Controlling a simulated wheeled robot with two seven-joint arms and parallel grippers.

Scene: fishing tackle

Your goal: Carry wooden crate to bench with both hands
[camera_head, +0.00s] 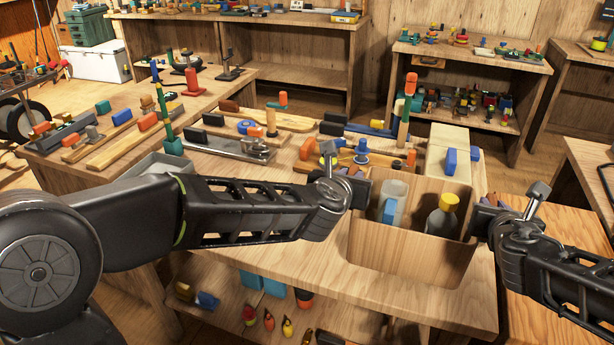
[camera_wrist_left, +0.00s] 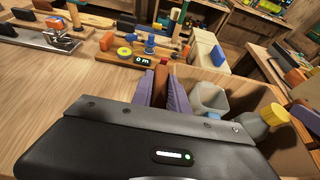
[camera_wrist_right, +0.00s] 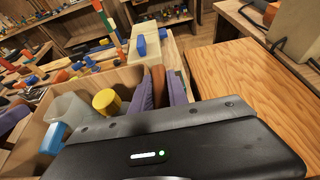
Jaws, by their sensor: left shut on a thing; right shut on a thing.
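The wooden crate (camera_head: 410,255) is at the right front of the head view, between my two grippers. It holds a clear container with a blue part (camera_head: 391,205) and a grey bottle with a yellow cap (camera_head: 442,215). My left gripper (camera_head: 352,188) is shut on the crate's left side, and its purple-padded fingers (camera_wrist_left: 165,92) show in the left wrist view. My right gripper (camera_head: 486,215) is shut on the right side; its fingers (camera_wrist_right: 160,90) show in the right wrist view. The crate looks level. I cannot tell whether its base touches the wooden bench top below.
The wooden bench (camera_head: 240,235) carries tools and rods at its back. A pale block with a blue part (camera_head: 447,152) stands just behind the crate. An orange-brown wooden surface (camera_head: 560,240) lies to the right.

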